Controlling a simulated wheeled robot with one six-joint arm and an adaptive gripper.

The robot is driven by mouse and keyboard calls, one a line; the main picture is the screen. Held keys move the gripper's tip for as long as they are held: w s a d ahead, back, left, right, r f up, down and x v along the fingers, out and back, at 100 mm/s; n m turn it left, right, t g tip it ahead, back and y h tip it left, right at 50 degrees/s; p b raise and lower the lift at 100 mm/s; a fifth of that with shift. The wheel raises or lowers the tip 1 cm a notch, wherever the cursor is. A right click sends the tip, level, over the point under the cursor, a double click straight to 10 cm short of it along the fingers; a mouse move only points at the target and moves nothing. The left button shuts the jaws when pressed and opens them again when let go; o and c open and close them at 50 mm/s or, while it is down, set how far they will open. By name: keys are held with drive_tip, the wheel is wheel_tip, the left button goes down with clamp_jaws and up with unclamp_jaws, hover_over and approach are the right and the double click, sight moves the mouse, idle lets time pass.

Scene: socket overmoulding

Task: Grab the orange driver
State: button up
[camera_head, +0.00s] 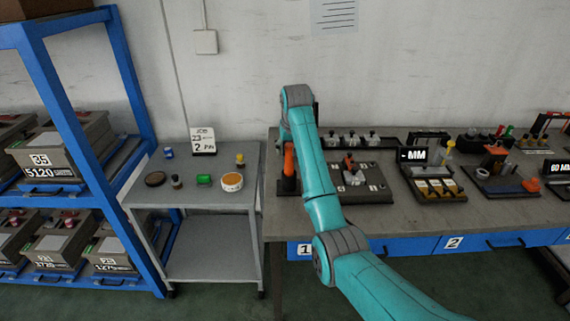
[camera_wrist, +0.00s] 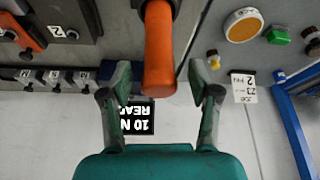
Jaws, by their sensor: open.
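The orange driver (camera_head: 289,158) stands upright in a dark holder (camera_head: 288,185) at the left end of the workbench. In the wrist view its orange handle (camera_wrist: 160,50) hangs down from the top edge, with its rounded end between my two fingers. My gripper (camera_wrist: 163,80) is open, with one finger on each side of the handle and a visible gap at both sides. The handle looks free of both fingertips. In the head view my arm hides most of the gripper.
A grey side table (camera_head: 150,195) with a white-and-orange roll (camera_head: 232,182) and small parts stands left of the workbench (camera_head: 400,213). A tray with a small orange-handled tool (camera_head: 349,162) lies right of the driver. A lit display (camera_wrist: 136,116) shows behind my fingers.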

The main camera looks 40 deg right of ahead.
drive_tip(key=shift+w+d+f, duration=0.15)
drive_tip(key=shift+f, duration=0.5)
clamp_jaws()
drive_tip(key=shift+r, duration=0.1)
